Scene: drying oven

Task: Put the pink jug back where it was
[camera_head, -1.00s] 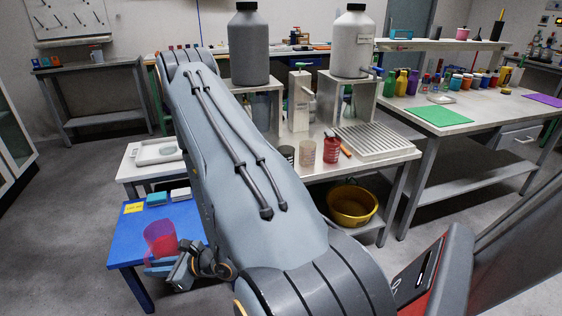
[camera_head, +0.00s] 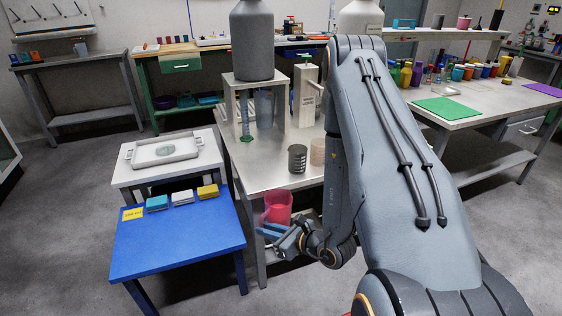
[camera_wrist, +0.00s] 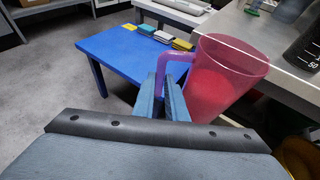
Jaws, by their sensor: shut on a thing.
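The pink jug (camera_head: 277,207) is translucent and holds red contents. It is in the air in front of the grey metal bench, to the right of the blue table. My gripper (camera_head: 268,232) is shut on its handle. In the wrist view the blue fingers (camera_wrist: 168,98) close on the pink handle, and the jug (camera_wrist: 222,80) hangs to their right, roughly upright. The jug overlaps the edge of the bench in both views, and I cannot tell how far it is from that edge.
The grey bench (camera_head: 262,168) carries a dark beaker (camera_head: 298,158) and a tall stand. A white table (camera_head: 165,180) holds a tray. The blue table's front is bare.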

